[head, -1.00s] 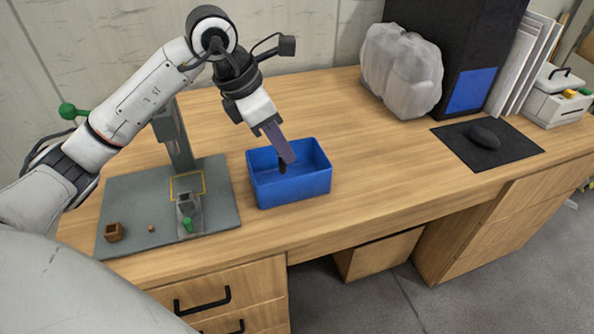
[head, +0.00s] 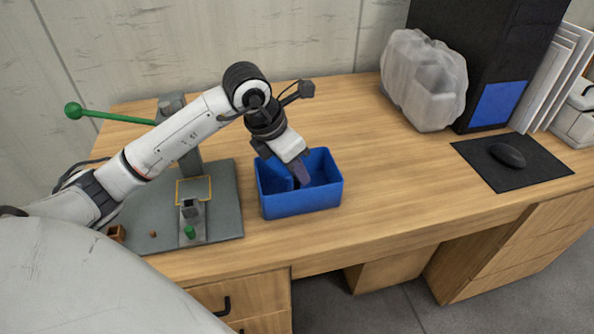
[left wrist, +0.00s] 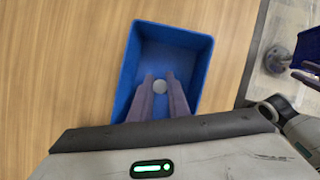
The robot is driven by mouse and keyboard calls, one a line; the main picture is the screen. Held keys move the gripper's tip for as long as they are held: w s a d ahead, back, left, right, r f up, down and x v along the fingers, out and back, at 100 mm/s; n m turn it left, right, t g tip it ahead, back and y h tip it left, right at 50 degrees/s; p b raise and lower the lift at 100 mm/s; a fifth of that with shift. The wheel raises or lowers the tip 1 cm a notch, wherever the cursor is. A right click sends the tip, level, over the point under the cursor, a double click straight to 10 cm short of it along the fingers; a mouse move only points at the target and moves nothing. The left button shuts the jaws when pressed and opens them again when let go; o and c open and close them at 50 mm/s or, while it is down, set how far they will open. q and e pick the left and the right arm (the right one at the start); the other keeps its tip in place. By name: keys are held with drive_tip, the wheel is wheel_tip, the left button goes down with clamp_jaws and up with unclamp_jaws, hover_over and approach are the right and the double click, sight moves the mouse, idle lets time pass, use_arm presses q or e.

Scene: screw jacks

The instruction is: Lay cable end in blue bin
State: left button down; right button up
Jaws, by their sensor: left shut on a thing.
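The blue bin (head: 300,202) stands on the wooden desk near its front edge, right of a grey press base. My left gripper (head: 303,182) reaches down into it, with the fingertips below the rim. In the left wrist view my left gripper (left wrist: 159,79) is shut on a small pale round thing, taken as the cable end (left wrist: 160,87). It is held between the fingertips over the floor of the blue bin (left wrist: 209,60). In the head view the bin wall and the fingers hide the held thing.
A press (head: 170,112) with a green-knobbed lever stands left of the bin on a grey base (head: 222,222). A small brown box (head: 117,233) lies on that base. A cloudy plastic bag (head: 425,85), a black mat (head: 490,172) and mouse are at the right. The desk between is clear.

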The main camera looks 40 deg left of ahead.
use_arm(q)
drive_tip(key=shift+f, duration=0.1)
drive_tip(key=shift+f, duration=0.15)
drive_tip(key=c, duration=1.7)
unclamp_jaws()
drive_tip(key=shift+r, duration=0.25)
drive_tip(key=v, duration=1.1)
drive_tip(key=shift+s+a+r+p, duration=0.1)
drive_tip(key=shift+s+r+p, duration=0.15)
drive_tip(key=shift+r+p, duration=0.15)
